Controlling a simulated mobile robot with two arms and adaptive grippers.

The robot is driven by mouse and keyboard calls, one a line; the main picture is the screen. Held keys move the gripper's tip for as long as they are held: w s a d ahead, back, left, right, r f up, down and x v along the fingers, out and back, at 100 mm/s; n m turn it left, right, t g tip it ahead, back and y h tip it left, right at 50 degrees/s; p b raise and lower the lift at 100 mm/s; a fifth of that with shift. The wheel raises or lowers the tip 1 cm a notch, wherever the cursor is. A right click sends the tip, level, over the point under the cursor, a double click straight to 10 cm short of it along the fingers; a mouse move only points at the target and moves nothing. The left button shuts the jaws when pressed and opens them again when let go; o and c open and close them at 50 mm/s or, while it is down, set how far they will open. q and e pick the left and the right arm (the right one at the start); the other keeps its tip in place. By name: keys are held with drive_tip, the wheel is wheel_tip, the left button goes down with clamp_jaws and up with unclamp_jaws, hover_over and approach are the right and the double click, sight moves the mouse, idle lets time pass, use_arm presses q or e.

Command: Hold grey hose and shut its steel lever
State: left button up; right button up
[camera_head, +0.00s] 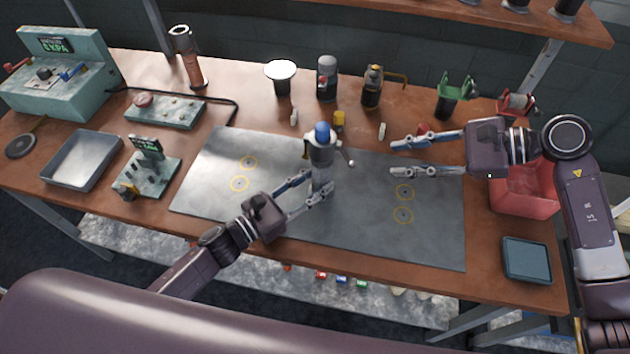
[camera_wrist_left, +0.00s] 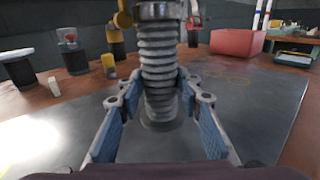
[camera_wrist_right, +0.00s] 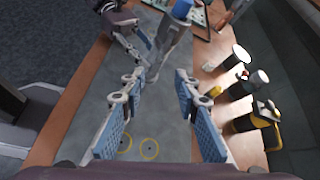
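The grey ribbed hose (camera_wrist_left: 160,70) stands upright on the metal mat, with a steel fitting (camera_head: 320,153) and blue cap (camera_head: 322,133) at its top. The steel lever (camera_head: 346,157) sticks out from the fitting to the right and slopes down, with a small knob at its end. My left gripper (camera_head: 316,184) is open, with one finger on each side of the hose's lower part; any contact is hard to see. The left wrist view shows the hose between its blue pads. My right gripper (camera_head: 392,159) is open and empty, right of the lever and apart from it.
The metal mat (camera_head: 350,225) has yellow-ringed holes. A red bin (camera_head: 525,192) is at right, a tray (camera_head: 80,160) at left. The mat's front is clear.

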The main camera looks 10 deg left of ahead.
use_arm(q)
clamp_jaws()
use_arm(e)
drive_tip(key=shift+a+f, duration=0.1)
drive_tip(key=shift+a, duration=0.1)
drive_tip(key=c, duration=0.5)
drive_tip(key=w+a+f+m+t, duration=0.1)
drive_tip(key=t, duration=0.1)
drive_tip(key=a+f+m+t+y, duration=0.1)
drive_tip(key=a+m, duration=0.1)
drive_tip(key=w+a+f+m+t, duration=0.1)
drive_tip(key=t, duration=0.1)
drive_tip(key=shift+w+a+m+t+y, duration=0.3)
drive_tip(key=shift+a+m+y, duration=0.05)
drive_tip(key=shift+m+y, duration=0.05)
clamp_jaws()
use_arm(q)
drive_tip(key=shift+a, duration=0.1)
use_arm(e)
drive_tip(key=s+a+f+m+t+h, duration=0.1)
drive_tip(key=s+m+t+h, duration=0.3)
drive_tip(key=m, duration=0.8)
drive_tip(key=s+a+m+t+h, duration=0.4)
drive_tip(key=s+m+h, duration=0.3)
drive_tip(key=m, duration=0.6)
drive_tip(key=shift+s+a+f+h, duration=0.15)
drive_tip(key=shift+s+f+h, duration=0.2)
drive_tip(key=shift+s, duration=0.9)
